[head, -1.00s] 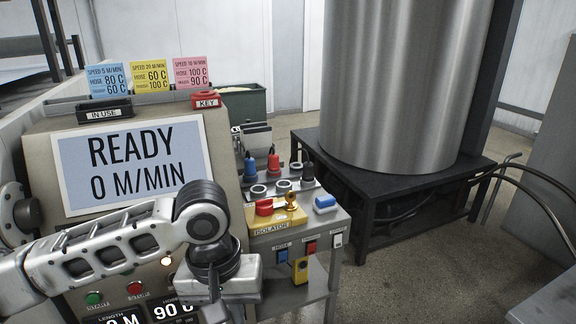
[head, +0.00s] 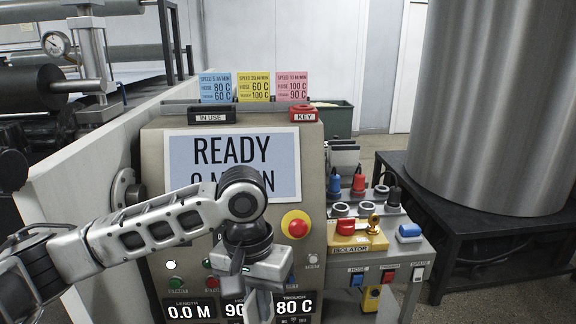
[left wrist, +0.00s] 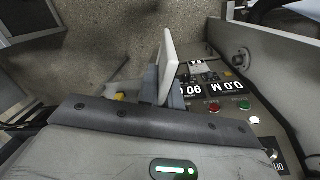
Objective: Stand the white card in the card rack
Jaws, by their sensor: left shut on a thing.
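My left gripper (head: 262,300) hangs in front of the control panel, below the screen, its fingers pointing down. In the left wrist view it is shut on a white card (left wrist: 167,62), seen nearly edge-on between the fingers. I cannot make out the card in the head view. The rack (head: 180,107) is a dark strip along the top of the panel. Blue (head: 215,87), yellow (head: 254,87) and pink (head: 292,87) cards stand upright there, above and behind the gripper. My right gripper is out of view.
The READY screen (head: 210,150) is partly covered by my arm. A red stop button (head: 295,224) protrudes right of the gripper. An IN USE holder (head: 212,116) and a red KEY tray (head: 304,115) flank the rack's front. A side cart (head: 415,245) and large steel drum (head: 490,110) stand right.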

